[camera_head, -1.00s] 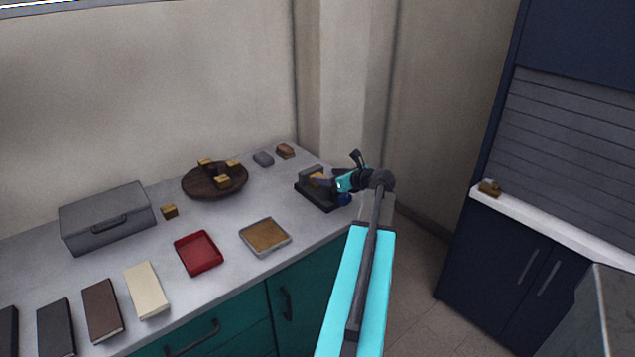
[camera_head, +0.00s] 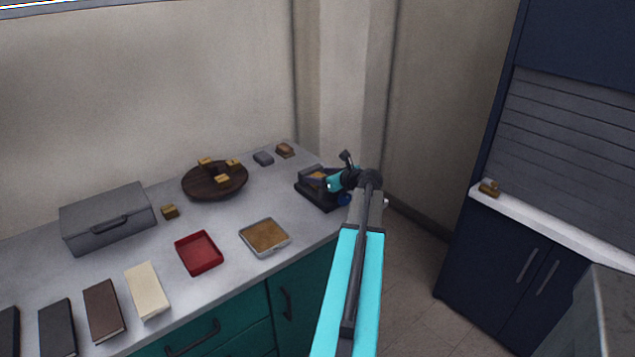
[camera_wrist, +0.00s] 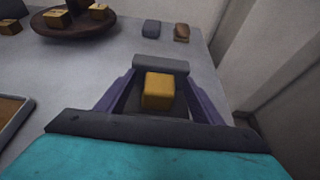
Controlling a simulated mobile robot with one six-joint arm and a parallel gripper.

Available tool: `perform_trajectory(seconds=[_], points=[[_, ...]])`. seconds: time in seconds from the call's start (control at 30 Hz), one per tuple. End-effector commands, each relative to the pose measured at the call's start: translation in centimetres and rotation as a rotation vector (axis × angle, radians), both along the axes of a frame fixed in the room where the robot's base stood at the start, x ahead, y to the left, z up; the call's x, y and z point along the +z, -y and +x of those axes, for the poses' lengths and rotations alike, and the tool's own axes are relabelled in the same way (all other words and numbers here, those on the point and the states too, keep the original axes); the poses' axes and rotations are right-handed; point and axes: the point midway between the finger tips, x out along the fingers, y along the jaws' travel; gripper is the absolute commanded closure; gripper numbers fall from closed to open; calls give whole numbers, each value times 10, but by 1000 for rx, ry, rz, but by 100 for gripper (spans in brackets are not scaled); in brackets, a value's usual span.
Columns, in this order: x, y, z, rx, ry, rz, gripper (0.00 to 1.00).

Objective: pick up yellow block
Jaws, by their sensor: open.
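A yellow block (camera_wrist: 158,91) sits on a dark stand (camera_wrist: 161,66) with a raised grey back, near the right end of the counter. In the wrist view my open gripper (camera_wrist: 160,98) has its purple fingers on either side of the block, with a gap showing at each side. In the head view my gripper (camera_head: 322,181) is at the stand (camera_head: 314,196) and partly covers it. The block (camera_head: 317,175) shows there only as a small yellow-brown patch.
A round dark wooden tray (camera_head: 197,192) carries several small yellow-brown blocks. A red tray (camera_head: 199,253), a tan-filled tray (camera_head: 264,236) and a grey case (camera_head: 108,218) stand on the counter. A grey piece (camera_head: 263,158) and a brown piece (camera_head: 285,150) lie behind the stand.

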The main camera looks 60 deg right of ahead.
Motion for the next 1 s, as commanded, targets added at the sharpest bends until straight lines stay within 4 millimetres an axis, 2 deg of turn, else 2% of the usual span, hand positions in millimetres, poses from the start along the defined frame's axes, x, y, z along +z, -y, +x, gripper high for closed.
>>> perform_trajectory(seconds=[0.03, 0.07, 0.3, 0.77, 1.0], points=[[0, 0, 0, 0, 0, 0, 39], [0, 0, 0, 0, 0, 0, 44], [0, 0, 0, 1, 0, 0, 85], [5, -1, -2, 0, 1, -1, 85], [26, -1, -3, 1, 1, -2, 85]])
